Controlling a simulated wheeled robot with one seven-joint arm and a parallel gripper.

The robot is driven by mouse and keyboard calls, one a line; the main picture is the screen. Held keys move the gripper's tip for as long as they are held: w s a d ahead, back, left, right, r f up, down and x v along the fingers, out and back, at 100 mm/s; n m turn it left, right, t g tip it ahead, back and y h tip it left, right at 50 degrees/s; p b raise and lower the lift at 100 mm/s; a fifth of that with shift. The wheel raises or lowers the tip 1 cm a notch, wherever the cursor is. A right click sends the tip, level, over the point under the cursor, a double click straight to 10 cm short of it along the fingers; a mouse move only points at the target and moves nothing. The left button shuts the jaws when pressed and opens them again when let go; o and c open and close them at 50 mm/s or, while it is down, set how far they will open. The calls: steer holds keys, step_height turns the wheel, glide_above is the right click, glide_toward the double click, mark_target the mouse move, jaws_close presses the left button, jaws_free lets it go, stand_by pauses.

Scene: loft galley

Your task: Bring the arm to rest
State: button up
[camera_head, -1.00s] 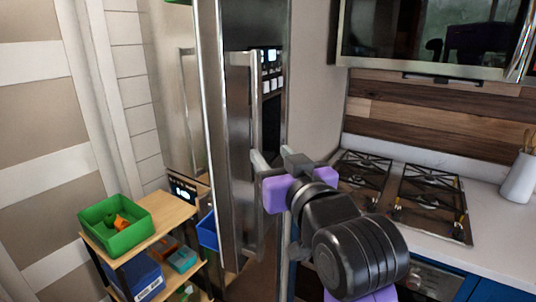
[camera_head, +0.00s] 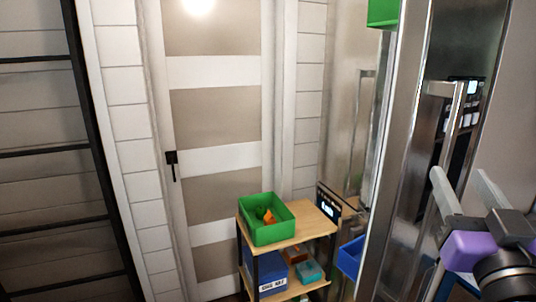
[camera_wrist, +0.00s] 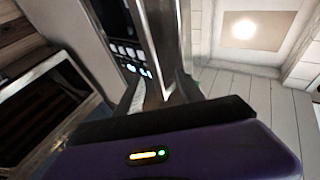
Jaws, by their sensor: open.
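My gripper (camera_head: 458,172) is at the right edge of the head view, with its two pale fingers spread apart. They are beside the vertical handle (camera_head: 460,108) of a steel fridge door (camera_head: 408,130) that stands open. In the wrist view my gripper (camera_wrist: 158,88) points at a steel upright, which shows between and beyond the fingers. I see nothing held, and I cannot tell whether the fingers touch the handle. The rest of my arm is mostly out of the head view.
A wooden shelf cart (camera_head: 318,222) carries a green bin (camera_head: 268,232) with small items, and blue bins below. A blue bin (camera_head: 350,257) is beside the door. A panelled door (camera_head: 215,120) and a dark ladder-like frame (camera_head: 90,150) are at left.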

steer(key=s+a+f+n+y, duration=0.1)
steer(key=s+a+f, duration=0.15)
steer(key=f, duration=0.25)
steer(key=s+a+f+n+y, duration=0.1)
steer(key=s+f+y, duration=0.15)
steer(key=f, duration=0.35)
steer(key=s+a+f+g, duration=0.2)
steer(key=s+f+g, duration=0.1)
steer(key=s+f, duration=0.8)
steer(key=s+a+f+g+y, duration=0.1)
steer(key=s+a+f+g, duration=0.2)
steer(key=s+f, duration=0.9)
steer(key=s, duration=0.6)
steer(key=shift+s+f, duration=0.15)
steer(key=shift+s, duration=0.05)
